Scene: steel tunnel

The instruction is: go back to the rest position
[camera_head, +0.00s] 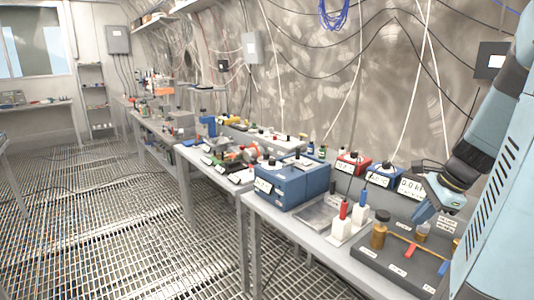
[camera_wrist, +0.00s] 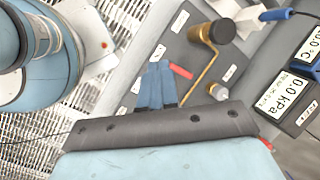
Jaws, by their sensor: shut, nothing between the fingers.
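My gripper (camera_head: 425,214) is at the lower right of the head view, over the dark board (camera_head: 375,258) on the near bench. In the wrist view my gripper's blue fingers (camera_wrist: 158,68) are together, with nothing visible between them. Beyond the fingertips lie a red bar (camera_wrist: 181,71) and a brass piece with a dark round top (camera_wrist: 212,33). The height of the fingertips above the board is hard to judge.
A brass bottle-like piece (camera_head: 380,233) stands on the board. A kPa display (camera_head: 411,187) and a blue case (camera_head: 292,184) are behind. The grated floor (camera_head: 90,215) at left is largely clear.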

